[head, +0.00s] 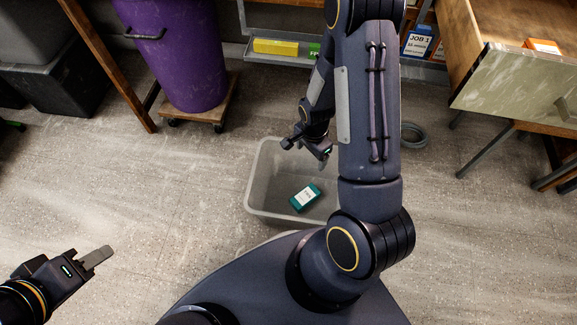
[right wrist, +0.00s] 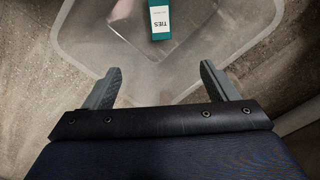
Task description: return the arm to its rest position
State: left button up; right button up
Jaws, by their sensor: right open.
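My right arm reaches forward across the middle of the head view. Its gripper (head: 307,148) is above a clear plastic bin (head: 262,170) on the floor. In the right wrist view the right gripper (right wrist: 163,88) is open, with nothing between its fingers. A green box with a white label (head: 305,197) lies inside the bin. In the right wrist view the box (right wrist: 159,22) reads "TIES" and lies beyond the fingertips, apart from them. My left gripper (head: 97,258) is at the lower left, over bare floor. I cannot tell whether its fingers are apart.
A purple barrel (head: 175,50) stands on a wooden dolly (head: 205,115) at the back left. Dark bins (head: 62,90) are at the far left. A wooden drawer unit (head: 510,80) stands at the right. A grey coil (head: 414,136) lies on the floor. The floor at left is clear.

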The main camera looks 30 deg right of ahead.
jog(key=shift+r, duration=0.1)
notch_tip(320, 180, up, 11)
jog(key=a+n+t+y, duration=0.1)
jog(key=a+n+t, duration=0.1)
jog(key=n, duration=0.1)
jog(key=s+a+r+n+t+y, duration=0.15)
jog(key=s+a+r+n, duration=0.25)
jog(key=s+r+n, duration=0.4)
jog(key=s+a+r+n+t+y, duration=0.15)
jog(key=s+a+r+n, duration=0.35)
jog(key=r, duration=0.5)
notch_tip(320, 180, up, 33)
jog(key=m+p, duration=0.1)
jog(key=p, duration=3.2)
jog(key=shift+s+d+f+t, duration=0.15)
jog(key=shift+d+t, duration=0.15)
jog(key=shift+d, duration=0.05)
